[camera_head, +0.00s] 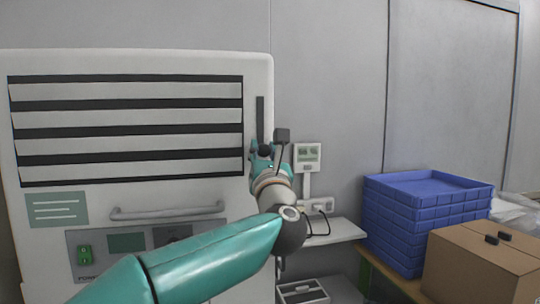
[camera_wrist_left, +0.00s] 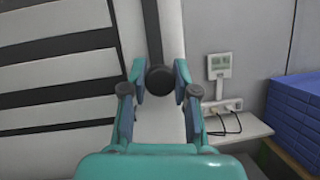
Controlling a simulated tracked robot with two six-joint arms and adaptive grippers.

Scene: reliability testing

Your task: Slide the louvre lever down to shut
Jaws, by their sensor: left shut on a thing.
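The louvre (camera_head: 125,118) is a panel of pale slats with dark gaps between them, on the front of a white cabinet (camera_head: 258,70). To its right is a dark vertical slot (camera_head: 260,112). In the left wrist view, the dark round lever knob (camera_wrist_left: 160,79) sits at the lower end of the visible slot, between the two fingers. My left gripper (camera_wrist_left: 159,75) is shut on this knob. In the head view the left gripper (camera_head: 264,150) is at the slot's lower part, and the arm hides whatever lies below. My right gripper is not in view.
A handle bar (camera_head: 168,211) and a panel with a green switch (camera_head: 85,255) are below the louvre. A small wall display (camera_head: 307,156) and sockets (camera_head: 318,205) are to the right. Blue stacked trays (camera_head: 400,225) and a cardboard box (camera_head: 480,270) stand farther right.

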